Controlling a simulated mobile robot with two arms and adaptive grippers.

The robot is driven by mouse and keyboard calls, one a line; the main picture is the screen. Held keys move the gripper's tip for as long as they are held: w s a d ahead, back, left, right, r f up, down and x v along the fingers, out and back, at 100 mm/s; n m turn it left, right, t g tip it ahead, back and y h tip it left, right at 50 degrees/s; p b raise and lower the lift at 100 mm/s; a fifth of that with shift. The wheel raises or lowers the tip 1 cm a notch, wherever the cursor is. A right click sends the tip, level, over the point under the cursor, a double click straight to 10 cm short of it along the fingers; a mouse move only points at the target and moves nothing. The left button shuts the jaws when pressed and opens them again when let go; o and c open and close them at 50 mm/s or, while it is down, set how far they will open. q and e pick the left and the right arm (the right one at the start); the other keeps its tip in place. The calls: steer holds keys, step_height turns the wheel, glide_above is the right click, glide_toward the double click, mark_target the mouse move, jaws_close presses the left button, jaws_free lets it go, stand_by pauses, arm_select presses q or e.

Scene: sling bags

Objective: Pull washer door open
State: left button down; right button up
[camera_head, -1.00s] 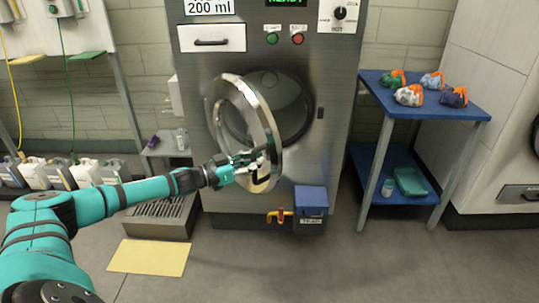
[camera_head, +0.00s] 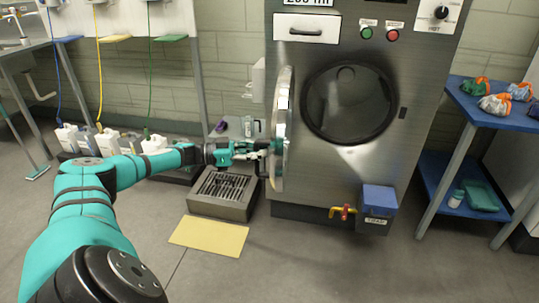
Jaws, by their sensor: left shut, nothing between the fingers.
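The washer (camera_head: 409,140) is a steel machine with a round dark drum opening (camera_head: 348,104), which is fully exposed. Its round chrome-rimmed door (camera_head: 281,130) stands swung out to the left and shows nearly edge-on. My left gripper (camera_head: 262,147) is at the outer side of the door, close to its edge. Its fingers are shut with nothing between them; whether they touch the door I cannot tell. My right gripper is not in view.
A blue table (camera_head: 490,112) with several small bags stands at the right. A drain grate (camera_head: 222,192) and a yellow mat (camera_head: 209,235) lie on the floor below my left arm. A blue box (camera_head: 379,200) and yellow-red valve (camera_head: 343,212) sit low on the washer front.

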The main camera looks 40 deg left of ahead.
arm_select(q)
steer(key=shift+s+f, duration=0.2)
steer(key=c, duration=1.4)
jaws_free()
steer(key=shift+s+r, duration=0.2)
steer(key=shift+s, duration=0.05)
steer(key=shift+o, duration=0.8)
steer(key=shift+w, duration=0.1)
steer(key=shift+a, duration=0.1)
steer(key=v, duration=1.2)
steer(key=shift+w, duration=0.1)
